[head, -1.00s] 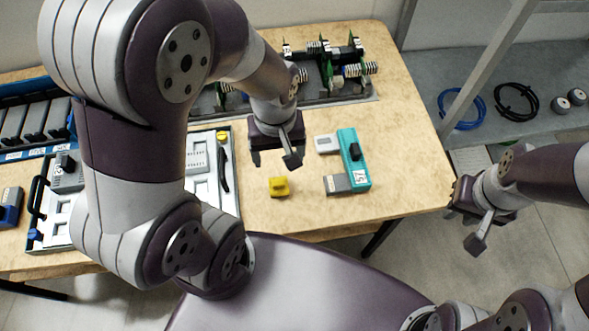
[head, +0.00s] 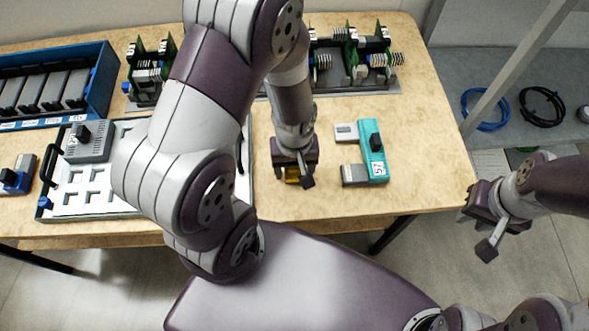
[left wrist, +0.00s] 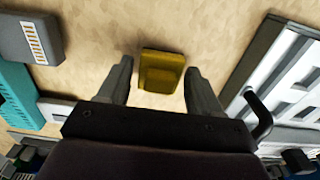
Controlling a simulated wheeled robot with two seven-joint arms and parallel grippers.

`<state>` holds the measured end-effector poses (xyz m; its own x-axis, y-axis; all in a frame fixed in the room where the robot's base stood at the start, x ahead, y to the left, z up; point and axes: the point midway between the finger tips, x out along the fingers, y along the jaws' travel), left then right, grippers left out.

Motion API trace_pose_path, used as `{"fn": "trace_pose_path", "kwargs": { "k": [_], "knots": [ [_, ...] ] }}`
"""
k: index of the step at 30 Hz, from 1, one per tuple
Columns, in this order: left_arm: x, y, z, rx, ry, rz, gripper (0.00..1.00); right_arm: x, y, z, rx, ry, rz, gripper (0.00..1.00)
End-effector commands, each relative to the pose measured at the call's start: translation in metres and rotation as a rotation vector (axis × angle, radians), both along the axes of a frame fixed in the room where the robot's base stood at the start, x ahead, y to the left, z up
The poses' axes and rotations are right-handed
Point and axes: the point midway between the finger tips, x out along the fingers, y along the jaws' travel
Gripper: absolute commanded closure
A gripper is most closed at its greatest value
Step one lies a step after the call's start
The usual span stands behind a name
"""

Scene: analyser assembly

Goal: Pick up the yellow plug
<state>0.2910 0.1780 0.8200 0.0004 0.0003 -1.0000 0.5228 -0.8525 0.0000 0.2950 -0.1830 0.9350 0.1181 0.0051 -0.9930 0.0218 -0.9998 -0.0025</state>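The yellow plug (left wrist: 160,72) lies on the wooden table. In the left wrist view it sits between the two fingers with a gap on each side. In the head view only a little of the yellow plug (head: 291,174) shows under my left gripper (head: 295,178). My left gripper (left wrist: 159,70) is open, over the plug, and its fingers do not touch it. My right gripper (head: 472,215) hangs off the table's right side, away from the plug; its fingers are too unclear to judge.
A teal module (head: 372,158) with grey blocks lies right of the plug. A white-panelled tray (head: 85,205) stands to the left, partly behind my left arm. Circuit boards (head: 352,60) stand on a rack at the back. The table between plug and teal module is clear.

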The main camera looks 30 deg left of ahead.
Motion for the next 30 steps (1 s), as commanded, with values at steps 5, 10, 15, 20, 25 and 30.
{"fn": "trace_pose_path", "kwargs": {
  "k": [5, 10, 15, 20, 25, 30],
  "knots": [
    [0.0, 0.0, 0.0, 0.0, 0.0, 0.0, 0.91, 0.0, 0.0, 0.0, 0.0, 0.0, 0.0, 0.71],
    [0.0, 0.0, 0.0, 0.0, 0.0, 0.0, 0.91, 0.0, 0.0, 0.0, 0.0, 0.0, 0.0, 0.71],
    [0.001, 0.0, 0.007, 0.0, -0.002, 0.0, 0.91, 0.0, 0.0, 0.002, 0.0, 0.0, 0.0, 0.71],
    [0.001, 0.0, 0.03, 0.0, -0.004, 0.0, 0.91, 0.0, 0.0, 0.007, 0.0, 0.0, 0.0, 0.71],
    [-0.014, -0.018, 0.056, 0.0, -0.004, -0.008, 0.91, 0.0, 0.0, 0.012, 0.0, 0.0, 0.0, 0.71],
    [-0.04, -0.049, 0.081, -0.001, -0.003, -0.01, 0.91, 0.0, 0.0, 0.017, 0.0, 0.0, 0.0, 0.71]
  ]
}}
